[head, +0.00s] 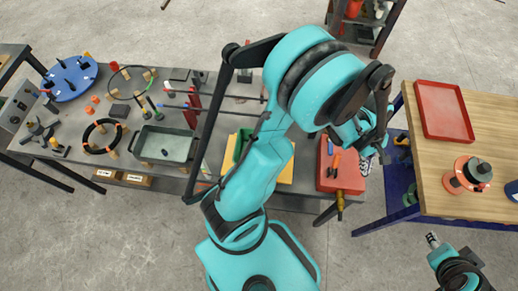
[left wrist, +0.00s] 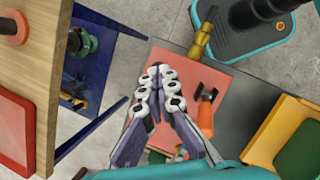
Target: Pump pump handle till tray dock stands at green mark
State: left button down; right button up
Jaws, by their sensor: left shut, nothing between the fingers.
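My left gripper (head: 370,158) is at the end of the teal arm, above the gap between the grey bench and the wooden table. In the left wrist view its fingers (left wrist: 156,72) are together and empty, above the edge of a red panel (left wrist: 218,88). This red panel (head: 350,172) lies at the right end of the bench. A brass-coloured fitting (head: 341,206) sticks out from its near edge. An orange-handled tool (left wrist: 206,112) lies on the panel, apart from the fingers. I cannot clearly identify the pump handle, tray dock or green mark.
A wooden table (head: 430,185) with a red tray (head: 443,112) and a round orange-and-black object (head: 470,174) stands at right, with a blue lower shelf (left wrist: 92,70). The bench holds a green bin (head: 160,145), a blue disc (head: 70,80) and cables.

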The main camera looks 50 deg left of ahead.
pick_arm(q)
jog(key=shift+f, duration=0.3)
jog(key=shift+s+d+f+b, duration=0.25)
jog(key=shift+f+b, duration=0.3)
jog(key=shift+b, duration=0.15)
jog(key=shift+s+d+f+b, duration=0.1)
jog(key=shift+f+b, duration=0.6)
jog(key=shift+b, duration=0.05)
jog(key=shift+d+f+b, duration=0.1)
jog(key=shift+f+b, duration=0.6)
